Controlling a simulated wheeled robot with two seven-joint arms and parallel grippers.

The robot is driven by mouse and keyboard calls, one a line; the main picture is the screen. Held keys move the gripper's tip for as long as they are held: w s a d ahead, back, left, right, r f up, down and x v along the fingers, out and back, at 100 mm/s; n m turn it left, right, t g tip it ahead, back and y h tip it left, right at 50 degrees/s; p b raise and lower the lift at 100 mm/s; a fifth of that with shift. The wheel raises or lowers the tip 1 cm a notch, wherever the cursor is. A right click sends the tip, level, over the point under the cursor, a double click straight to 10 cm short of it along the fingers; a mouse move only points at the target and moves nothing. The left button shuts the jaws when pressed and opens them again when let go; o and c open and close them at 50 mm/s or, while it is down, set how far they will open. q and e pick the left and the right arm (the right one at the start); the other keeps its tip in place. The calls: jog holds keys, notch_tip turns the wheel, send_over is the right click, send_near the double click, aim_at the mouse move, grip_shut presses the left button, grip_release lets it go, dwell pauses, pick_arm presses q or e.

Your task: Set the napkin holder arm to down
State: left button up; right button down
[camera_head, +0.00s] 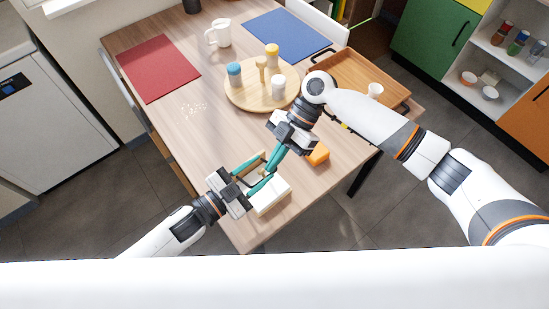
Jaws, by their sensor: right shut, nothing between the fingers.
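The napkin holder (271,199) stands near the front corner of the wooden table, with white napkins or a pale block showing. A thin brown bar (250,168), perhaps its arm, shows behind the teal fingers; whether it is raised or lowered I cannot tell. My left gripper (264,169) reaches in from the left with its two teal fingers spread apart, over the holder. My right gripper (271,166) points down toward the holder from behind, its teal fingers together and empty. The fingertips of both grippers overlap in the picture and hide part of the holder; contact is unclear.
An orange block (318,154) lies right of the holder. The left middle is mostly clear.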

pick_arm(q)
jog(key=v, duration=1)
jog(key=w+a+f+n+t+y, duration=0.1)
jog(key=w+a+f+n+y, duration=0.1)
jog(key=w+a+n+y, duration=0.25)
jog(key=w+a+f+n+t+y, duration=0.2)
jog(key=w+a+f+n, duration=0.1)
jog(key=w+a, duration=0.3)
jog(key=a+f+n+g+y, duration=0.2)
jog(key=a+f+n+y, duration=0.35)
jog(key=a+f, duration=0.5)
jog(key=s+f+g+y, duration=0.2)
jog(key=s+f+g, duration=0.3)
jog(key=s+f, duration=0.95)
pick_arm(e)
jog(key=shift+s+f+b, duration=0.15)
jog(key=shift+b, duration=0.2)
jog(key=shift+d, duration=0.1)
pick_arm(q)
jog(key=s+d+f+g, duration=0.3)
jog(key=s+f, duration=0.4)
jog(key=s, duration=0.3)
jog(key=s+d+f+g, duration=0.3)
jog(key=s+d+f, duration=0.2)
jog(key=s+f, duration=0.3)
jog(key=s, duration=0.3)
jog(key=shift+f, duration=0.35)
